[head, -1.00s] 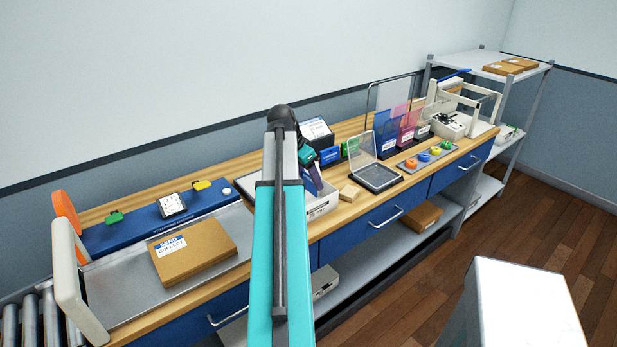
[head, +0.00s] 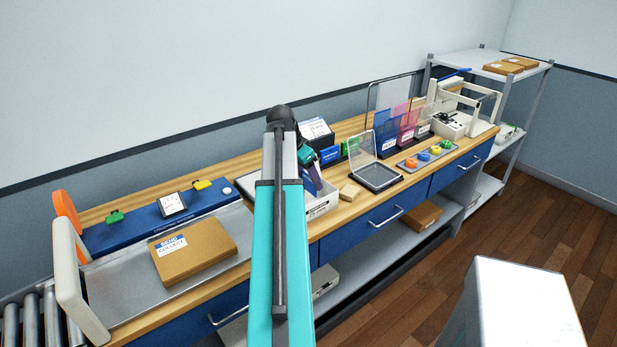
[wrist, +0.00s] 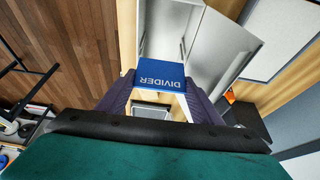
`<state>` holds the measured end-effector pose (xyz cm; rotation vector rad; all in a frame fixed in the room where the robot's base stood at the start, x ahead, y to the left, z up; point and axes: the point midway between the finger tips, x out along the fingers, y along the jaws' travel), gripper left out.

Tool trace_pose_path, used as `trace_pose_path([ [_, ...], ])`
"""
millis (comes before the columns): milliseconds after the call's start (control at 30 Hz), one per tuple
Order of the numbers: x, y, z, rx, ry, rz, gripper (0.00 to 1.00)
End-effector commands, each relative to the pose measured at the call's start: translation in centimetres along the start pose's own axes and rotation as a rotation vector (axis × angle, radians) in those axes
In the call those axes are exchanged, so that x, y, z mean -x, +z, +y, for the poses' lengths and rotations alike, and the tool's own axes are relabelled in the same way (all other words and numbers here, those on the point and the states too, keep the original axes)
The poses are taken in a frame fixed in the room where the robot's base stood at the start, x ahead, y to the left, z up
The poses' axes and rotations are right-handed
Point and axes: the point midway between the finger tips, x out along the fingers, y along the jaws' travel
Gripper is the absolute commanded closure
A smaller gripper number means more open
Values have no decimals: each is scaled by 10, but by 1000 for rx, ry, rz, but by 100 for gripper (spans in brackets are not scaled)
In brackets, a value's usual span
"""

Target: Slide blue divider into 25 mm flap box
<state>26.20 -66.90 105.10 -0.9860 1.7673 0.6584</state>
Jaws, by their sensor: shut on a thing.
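A blue divider (wrist: 162,73) with white DIVIDER lettering is held between the purple fingers of my gripper (wrist: 160,82) in the wrist view. An open white box (wrist: 212,42) with raised walls or flaps lies just beyond the divider's far edge. The divider overlaps the box's near end in the picture; whether it touches or has entered cannot be told. In the head view my gripper (head: 314,177) is over the white box (head: 321,207), which carries a label on its front. My arm hides much of this box and the divider there.
Coloured dividers (head: 388,133) stand behind. A brown SEND COLLECT carton (head: 194,252) lies on the metal surface at left. The bench front edge is close to the box.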

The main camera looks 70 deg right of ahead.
Motion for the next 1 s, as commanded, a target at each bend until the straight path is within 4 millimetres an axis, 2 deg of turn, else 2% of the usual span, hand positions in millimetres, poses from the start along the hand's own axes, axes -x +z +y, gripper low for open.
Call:
trace_pose_path([
  [1000, -25, 10, 0, -1, 0, 0, 61],
])
